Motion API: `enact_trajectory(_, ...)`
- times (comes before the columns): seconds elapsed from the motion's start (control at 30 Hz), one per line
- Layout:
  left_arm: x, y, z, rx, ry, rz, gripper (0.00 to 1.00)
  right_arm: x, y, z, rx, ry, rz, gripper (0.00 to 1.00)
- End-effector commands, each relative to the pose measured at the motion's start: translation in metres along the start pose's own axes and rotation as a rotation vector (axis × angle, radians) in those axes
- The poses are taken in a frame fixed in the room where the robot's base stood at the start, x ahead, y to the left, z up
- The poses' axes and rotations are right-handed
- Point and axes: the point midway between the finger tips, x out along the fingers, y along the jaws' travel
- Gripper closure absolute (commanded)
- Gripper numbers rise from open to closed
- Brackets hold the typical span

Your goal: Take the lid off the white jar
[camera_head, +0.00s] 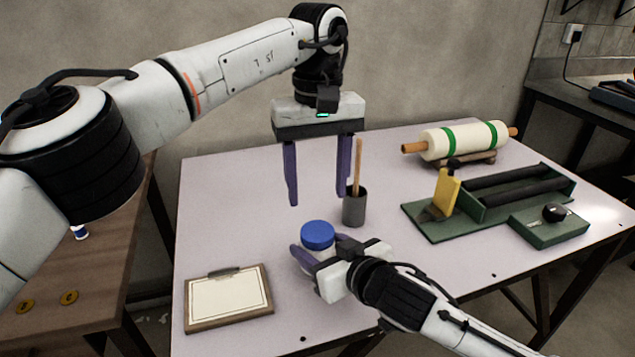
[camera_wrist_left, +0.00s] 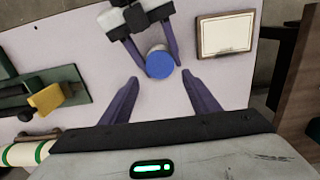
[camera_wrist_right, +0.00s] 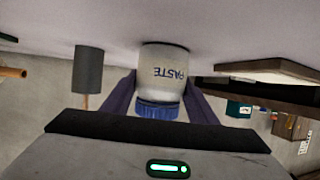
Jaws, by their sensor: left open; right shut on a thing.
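The white jar stands on the table and shows best in the right wrist view (camera_wrist_right: 163,68), where its side reads "PASTE". Its blue lid (camera_head: 318,235) is on top; it also shows in the left wrist view (camera_wrist_left: 160,65). My right gripper (camera_head: 312,256) is shut on the jar's body from the side, with one purple finger on either side. The jar's lower part is mostly hidden in the head view. My left gripper (camera_head: 318,198) is open and empty, pointing down, above the jar and a little behind it. Its fingers (camera_wrist_left: 161,85) are apart from the lid.
A grey cup (camera_head: 354,208) with a wooden stick stands just behind the jar. A clipboard (camera_head: 228,297) lies at front left. A green fixture (camera_head: 425,222) with a yellow block and a wrapped roll (camera_head: 463,140) are at right. The table's left back is clear.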

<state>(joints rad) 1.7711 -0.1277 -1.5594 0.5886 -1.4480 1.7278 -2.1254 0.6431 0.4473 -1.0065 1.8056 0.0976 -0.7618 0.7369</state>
Motion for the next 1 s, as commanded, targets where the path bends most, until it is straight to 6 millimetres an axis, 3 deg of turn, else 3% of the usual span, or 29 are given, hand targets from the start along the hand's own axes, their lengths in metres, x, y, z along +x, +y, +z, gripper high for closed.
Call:
enact_trajectory(0.1,0.000,0.000,0.000,0.181,0.000,0.000,0.44,0.000,0.000,0.000,0.000,-0.001,0.000,1.00)
enact_trajectory(0.3,0.000,0.000,0.000,0.347,0.000,0.000,0.44,0.000,0.000,0.001,0.000,-0.001,0.000,1.00)
enact_trajectory(0.47,0.013,-0.001,0.000,0.372,-0.003,-0.001,0.44,0.000,0.000,0.001,0.000,-0.001,0.000,1.00)
enact_trajectory(0.8,0.063,0.000,0.000,0.368,-0.002,-0.001,0.44,0.000,0.000,0.000,0.000,-0.001,0.000,1.00)
enact_trajectory(1.0,0.078,0.000,0.000,0.368,-0.001,0.000,0.44,0.000,0.000,0.000,0.000,-0.001,0.000,1.00)
